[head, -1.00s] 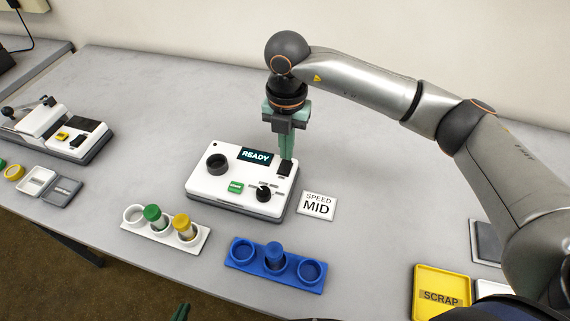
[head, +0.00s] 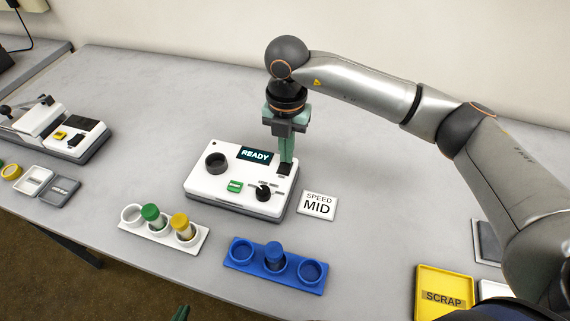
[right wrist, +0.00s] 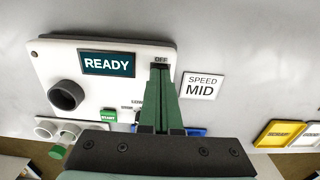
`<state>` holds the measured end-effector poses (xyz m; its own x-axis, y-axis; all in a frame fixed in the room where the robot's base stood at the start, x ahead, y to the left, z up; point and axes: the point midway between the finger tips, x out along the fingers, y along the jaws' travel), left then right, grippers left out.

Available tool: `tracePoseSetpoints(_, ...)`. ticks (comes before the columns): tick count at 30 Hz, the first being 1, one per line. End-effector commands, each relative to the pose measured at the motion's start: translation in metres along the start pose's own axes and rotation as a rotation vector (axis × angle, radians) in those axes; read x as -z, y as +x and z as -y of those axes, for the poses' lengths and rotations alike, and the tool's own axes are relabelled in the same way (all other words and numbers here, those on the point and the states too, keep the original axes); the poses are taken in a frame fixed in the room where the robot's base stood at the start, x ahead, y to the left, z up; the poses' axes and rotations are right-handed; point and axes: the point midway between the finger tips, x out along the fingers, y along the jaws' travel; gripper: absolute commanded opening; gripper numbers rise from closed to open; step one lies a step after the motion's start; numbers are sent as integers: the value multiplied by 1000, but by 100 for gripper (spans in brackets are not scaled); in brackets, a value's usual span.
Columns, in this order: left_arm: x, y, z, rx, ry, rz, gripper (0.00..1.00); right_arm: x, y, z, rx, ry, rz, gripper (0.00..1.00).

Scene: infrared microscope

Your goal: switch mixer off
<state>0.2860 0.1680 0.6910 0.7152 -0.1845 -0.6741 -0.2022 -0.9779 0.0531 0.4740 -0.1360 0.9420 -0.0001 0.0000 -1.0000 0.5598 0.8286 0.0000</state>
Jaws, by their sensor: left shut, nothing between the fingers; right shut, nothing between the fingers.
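The mixer (head: 225,190) is a white box with a lit display (head: 255,154) reading READY, a dark round well (head: 216,163), a green START button (head: 235,186) and a black knob (head: 264,194). Its black switch (head: 284,169) sits at the back right corner, and an OFF label shows there in the right wrist view. My right gripper (head: 286,160) is shut and empty, pointing down with its tips at the switch; in the right wrist view the fingers (right wrist: 160,68) partly cover it. I cannot tell whether they touch. Only a tip of my left gripper (head: 181,313) shows at the bottom edge.
A SPEED MID card (head: 318,205) lies right of the mixer. In front stand a white rack (head: 160,237) with green- and yellow-capped tubes and a blue rack (head: 248,262) with a blue-capped tube. A yellow SCRAP tray (head: 446,285) is at right. Another device (head: 70,140) is at left.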

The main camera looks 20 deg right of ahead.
Motion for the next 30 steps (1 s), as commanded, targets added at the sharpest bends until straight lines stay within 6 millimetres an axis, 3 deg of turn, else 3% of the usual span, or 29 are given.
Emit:
tracePoseSetpoints(13,-1,1,0,0,0,0,0,0,2,0,1,0,-1,0)
tracePoseSetpoints(30,22,-20,-1,0,1,0,0,0,-43,0,0,0,0,0)
